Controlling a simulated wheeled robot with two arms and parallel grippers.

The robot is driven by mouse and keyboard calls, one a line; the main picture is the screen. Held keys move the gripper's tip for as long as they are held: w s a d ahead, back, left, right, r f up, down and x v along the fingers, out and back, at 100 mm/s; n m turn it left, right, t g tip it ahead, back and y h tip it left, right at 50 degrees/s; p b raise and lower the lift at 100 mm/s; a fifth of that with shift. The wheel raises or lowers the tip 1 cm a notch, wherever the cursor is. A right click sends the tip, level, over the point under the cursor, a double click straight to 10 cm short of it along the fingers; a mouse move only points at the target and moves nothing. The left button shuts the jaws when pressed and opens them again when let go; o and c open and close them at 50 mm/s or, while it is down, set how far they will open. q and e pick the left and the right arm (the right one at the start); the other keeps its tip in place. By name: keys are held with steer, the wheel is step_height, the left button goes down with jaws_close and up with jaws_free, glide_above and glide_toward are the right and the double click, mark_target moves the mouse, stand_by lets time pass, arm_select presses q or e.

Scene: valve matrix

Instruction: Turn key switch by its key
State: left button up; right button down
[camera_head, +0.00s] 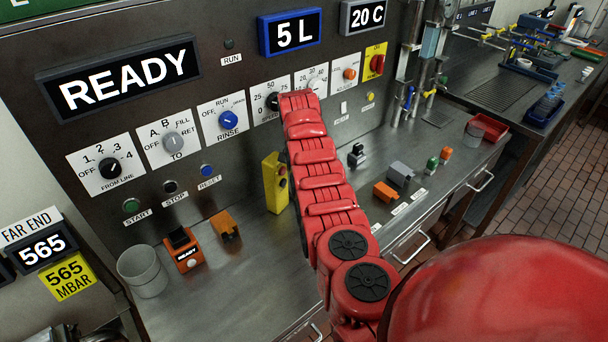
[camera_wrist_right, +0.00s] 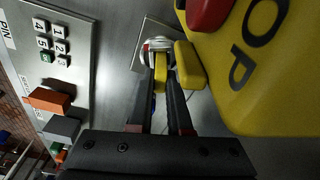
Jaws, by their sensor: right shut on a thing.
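The key switch shows in the right wrist view as a silver round collar (camera_wrist_right: 158,44) on a grey panel. A yellow key (camera_wrist_right: 161,74) stands out from it, between the dark fingers of my right gripper (camera_wrist_right: 162,76). My right gripper is shut on the key. The key's turn angle cannot be read, and the fingers hide part of it. In the head view my red right arm reaches to the panel and hides the gripper and the key switch. My left gripper is not in view.
A large yellow stop box (camera_wrist_right: 265,70) with a red button is close right of the fingers in the wrist view. A keypad (camera_wrist_right: 50,40) is at left. The panel has several knobs, including a blue one (camera_head: 229,117).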

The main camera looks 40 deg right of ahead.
steer(key=c, duration=0.8)
jaws_free()
steer(key=shift+r, duration=0.1)
steer(key=shift+r, duration=0.3)
steer(key=r+p, duration=0.1)
steer(key=r, duration=0.6)
steer(key=a+r+p, duration=0.1)
steer(key=r+p, duration=0.1)
steer(key=r, duration=0.6)
steer(key=s+a+r+p, duration=0.1)
steer(key=r, duration=0.6)
steer(key=shift+a+r, duration=0.2)
